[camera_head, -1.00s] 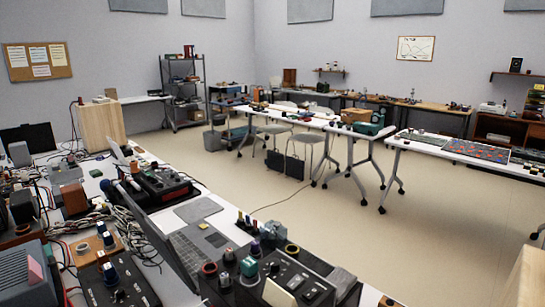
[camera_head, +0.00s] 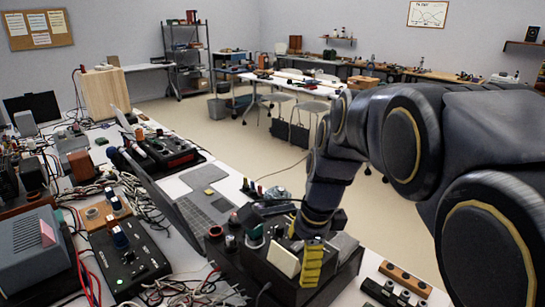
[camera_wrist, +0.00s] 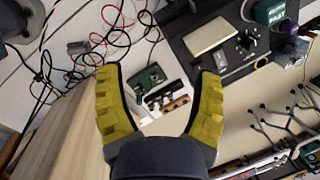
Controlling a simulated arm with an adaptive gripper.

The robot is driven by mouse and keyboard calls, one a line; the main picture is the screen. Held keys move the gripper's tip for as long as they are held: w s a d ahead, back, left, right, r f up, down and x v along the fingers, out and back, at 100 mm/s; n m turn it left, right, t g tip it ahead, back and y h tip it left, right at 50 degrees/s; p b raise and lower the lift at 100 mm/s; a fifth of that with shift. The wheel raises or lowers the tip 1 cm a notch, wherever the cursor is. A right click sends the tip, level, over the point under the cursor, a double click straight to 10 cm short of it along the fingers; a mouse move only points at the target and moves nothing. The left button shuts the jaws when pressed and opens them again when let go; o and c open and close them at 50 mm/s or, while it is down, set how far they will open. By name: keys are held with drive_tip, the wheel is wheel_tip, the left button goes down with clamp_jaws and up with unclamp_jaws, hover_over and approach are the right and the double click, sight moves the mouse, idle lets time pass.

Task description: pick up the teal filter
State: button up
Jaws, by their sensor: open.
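The teal filter (camera_head: 254,238) is a small, teal, rounded piece on top of a black box (camera_head: 245,272) in the head view, partly hidden by dark parts around it. In the wrist view the teal filter (camera_wrist: 270,12) shows at the top right, cut by the frame edge, with pale lettering on it. My gripper (camera_head: 308,262) reaches down at the right side of the black box, to the right of the filter. In the wrist view my gripper (camera_wrist: 160,76) has its two yellow fingers spread apart with nothing held between them; the filter is outside them, up and right.
Cables and electronic boxes crowd the left. A wooden strip with dark knobs (camera_head: 405,280) lies at right.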

sight(255, 232)
drive_tip(key=w+a+f+m, duration=0.1)
drive_tip(key=w+a+m, duration=0.1)
drive_tip(key=w, duration=0.3)
drive_tip(key=w+a+f+m+t+y, duration=0.1)
drive_tip(key=w+a+m, duration=0.2)
drive_tip(key=w+m, duration=0.2)
drive_tip(key=w+a+f+m+t, duration=0.1)
drive_tip(key=w+a+m, duration=0.2)
drive_tip(key=w, duration=0.2)
drive_tip(key=shift+f+m+y, duration=0.3)
drive_tip(key=shift+m, duration=0.1)
drive_tip(key=x, duration=0.5)
drive_tip(key=shift+d+f, duration=0.2)
drive_tip(key=shift+f, duration=0.05)
clamp_jaws()
